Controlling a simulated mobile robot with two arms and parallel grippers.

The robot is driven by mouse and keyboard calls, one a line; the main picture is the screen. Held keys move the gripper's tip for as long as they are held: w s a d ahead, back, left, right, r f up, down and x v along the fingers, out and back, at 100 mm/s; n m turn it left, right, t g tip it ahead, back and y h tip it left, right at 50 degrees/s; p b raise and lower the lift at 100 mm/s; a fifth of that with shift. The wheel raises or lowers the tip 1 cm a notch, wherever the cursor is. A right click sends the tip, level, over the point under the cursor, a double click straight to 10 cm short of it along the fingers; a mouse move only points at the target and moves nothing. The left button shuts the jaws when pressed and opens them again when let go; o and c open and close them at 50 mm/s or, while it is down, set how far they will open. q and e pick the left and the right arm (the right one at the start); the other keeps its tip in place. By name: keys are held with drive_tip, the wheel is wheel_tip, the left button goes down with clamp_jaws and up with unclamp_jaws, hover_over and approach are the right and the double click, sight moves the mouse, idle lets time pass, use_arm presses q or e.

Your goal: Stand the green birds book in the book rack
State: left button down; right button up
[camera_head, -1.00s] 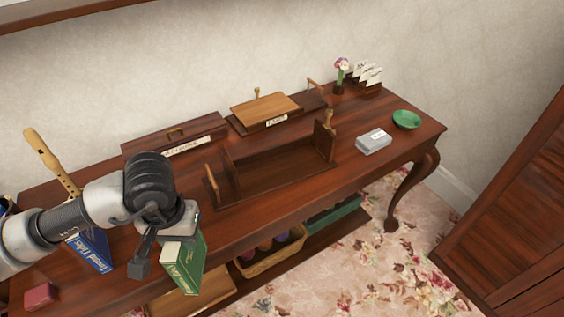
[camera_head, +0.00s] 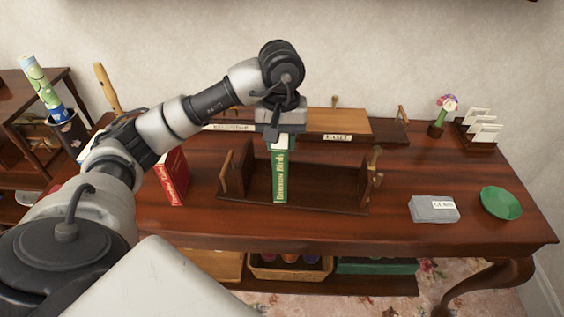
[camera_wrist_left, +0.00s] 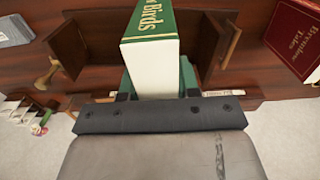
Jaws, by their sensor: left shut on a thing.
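The green birds book (camera_head: 280,172) is upright, its lettered spine facing me. My left gripper (camera_head: 281,136) is shut on its upper end. The book is in front of and between the ends of the dark wooden book rack (camera_head: 330,188), nearer its left end. Its lower end is close to the rack's base; I cannot tell whether it touches. In the left wrist view the book (camera_wrist_left: 152,55) sticks out from the gripper (camera_wrist_left: 155,92) between the rack's two end boards (camera_wrist_left: 70,48). My right gripper is not in view.
A red book (camera_head: 172,178) stands left of the rack on the table (camera_head: 400,235). A grey box (camera_head: 433,209) and a green bowl (camera_head: 501,203) are at the right.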

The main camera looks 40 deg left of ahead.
use_arm(q)
drive_tip(key=w+a+f+p, duration=0.2)
drive_tip(key=w+a+f, duration=0.1)
drive_tip(key=a+f, duration=0.4)
wheel_tip(320, 180, down, 2)
drive_tip(key=shift+w+a, duration=0.4)
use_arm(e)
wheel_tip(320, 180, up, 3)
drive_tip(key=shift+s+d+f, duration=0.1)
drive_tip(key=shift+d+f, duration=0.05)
use_arm(q)
drive_tip(key=shift+f, duration=0.1)
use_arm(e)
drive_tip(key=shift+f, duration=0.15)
use_arm(q)
drive_tip(key=c, duration=0.8)
unclamp_jaws()
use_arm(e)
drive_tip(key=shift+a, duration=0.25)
